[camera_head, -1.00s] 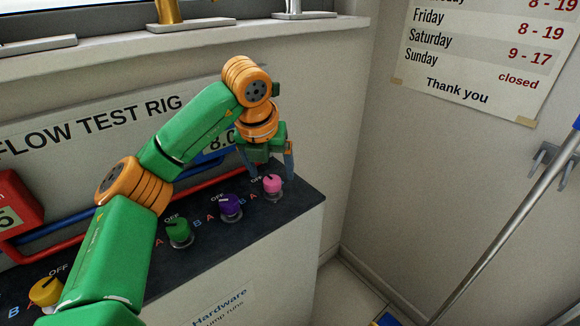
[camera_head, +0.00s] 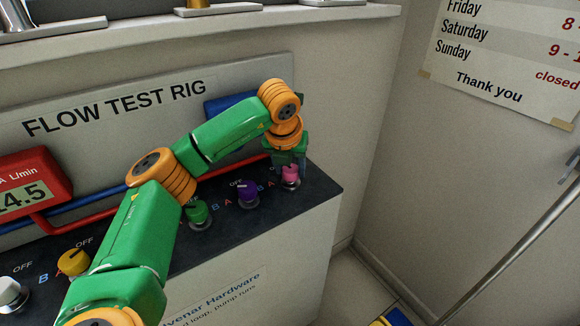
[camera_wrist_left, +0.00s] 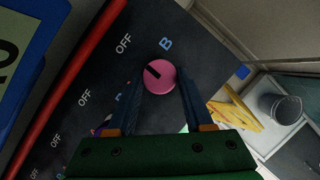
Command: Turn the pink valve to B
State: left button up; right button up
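The pink valve (camera_head: 291,174) is a round knob at the right end of the dark panel top, partly covered by my left gripper (camera_head: 289,166) in the head view. In the left wrist view the pink valve (camera_wrist_left: 162,80) shows between the two fingertips of my left gripper (camera_wrist_left: 160,90), with a small gap on each side. The fingers are apart and the gripper looks open. The valve's black mark points up-left, toward the OFF label (camera_wrist_left: 123,43). The blue B label (camera_wrist_left: 166,43) lies above the knob. The A label is not clearly seen. My right gripper is not in view.
The purple valve (camera_head: 247,192), green valve (camera_head: 198,213) and yellow valve (camera_head: 73,262) stand left of the pink one. Red and blue pipes run behind them, with a red display (camera_head: 32,186) at left. The panel ends just right of the pink valve.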

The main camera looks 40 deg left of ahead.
pick_arm(q)
grip_shut()
jog(key=m+h, duration=0.1)
jog(key=m, duration=0.1)
jog(key=m+p, duration=0.1)
jog(key=m, duration=0.1)
jog(key=shift+a+r+h, duration=0.15)
jog(key=shift+h, duration=0.25)
jog(key=m+h+p, duration=0.1)
jog(key=m, duration=0.1)
jog(key=m+p, duration=0.2)
jog(key=m, duration=0.1)
jog(key=shift+a+h+p, duration=0.15)
jog(key=shift+h+p, duration=0.15)
jog(key=shift+h, duration=0.1)
jog(key=shift+m+h+p, duration=0.5)
jog(key=shift+m+p, duration=0.35)
jog(key=shift+m, duration=0.45)
jog(key=shift+g, duration=0.3)
jog(key=o, duration=0.9)
grip_release()
jog(key=shift+w+f, duration=0.15)
jog(key=shift+f, duration=0.05)
